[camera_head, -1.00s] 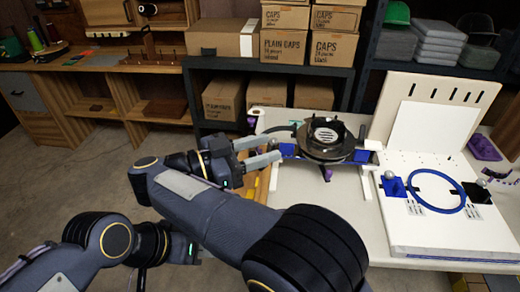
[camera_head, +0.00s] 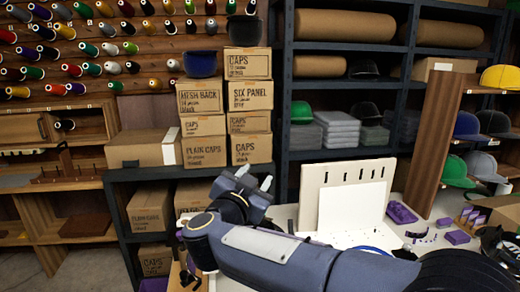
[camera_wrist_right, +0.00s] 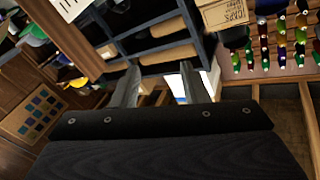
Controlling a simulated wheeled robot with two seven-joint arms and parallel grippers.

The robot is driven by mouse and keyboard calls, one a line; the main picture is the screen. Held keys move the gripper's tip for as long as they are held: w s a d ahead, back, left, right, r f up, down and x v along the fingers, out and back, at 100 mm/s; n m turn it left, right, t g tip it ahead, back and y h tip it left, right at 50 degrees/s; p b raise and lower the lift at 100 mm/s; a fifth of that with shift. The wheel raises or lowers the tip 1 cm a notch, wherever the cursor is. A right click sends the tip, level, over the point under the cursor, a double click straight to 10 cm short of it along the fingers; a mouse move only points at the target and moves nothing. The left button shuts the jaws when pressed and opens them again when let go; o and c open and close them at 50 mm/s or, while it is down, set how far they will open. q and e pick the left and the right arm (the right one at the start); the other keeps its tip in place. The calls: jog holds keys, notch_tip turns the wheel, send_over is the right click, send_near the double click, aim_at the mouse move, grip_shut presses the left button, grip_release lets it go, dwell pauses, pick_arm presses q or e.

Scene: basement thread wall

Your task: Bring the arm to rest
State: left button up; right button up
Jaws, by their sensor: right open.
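My right arm reaches in from the lower right in the head view. Its gripper (camera_head: 255,176) points up with its two fingers apart and nothing between them. It is raised in front of the stacked cap boxes, left of the white upright board. In the right wrist view the two fingers (camera_wrist_right: 160,70) also stand apart and empty, with shelves behind them. My left gripper is not in view.
Cardboard boxes (camera_head: 203,152) stack on a dark shelf at the left. A wooden rack of caps (camera_head: 441,140) is at the right. Thread spools line the back wall.

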jog(key=w+d+r+n+t+y+p, duration=0.1)
jog(key=d+r+n+y, duration=0.1)
jog(key=d+r+y, duration=0.4)
jog(key=s+d+f+n+g+y+p, duration=0.25)
jog(key=s+d+n+y, duration=0.2)
jog(key=s+d, duration=0.3)
jog(key=s+d+f+g, duration=0.3)
jog(key=s+f, duration=0.3)
jog(key=s, duration=0.3)
jog(key=s+d+f+g+p, duration=0.1)
jog(key=s+d+f+g, duration=0.1)
jog(key=s+f+g, duration=0.2)
jog(key=s+d+f+g+h+p, duration=0.1)
jog(key=s+d+f+g, duration=0.2)
jog(key=s+f, duration=0.7)
jog(key=s, duration=0.3)
jog(key=shift+s+d+f, duration=0.25)
jog(key=shift+s+d, duration=0.1)
jog(key=shift+s, duration=0.05)
jog(key=shift+c, duration=0.4)
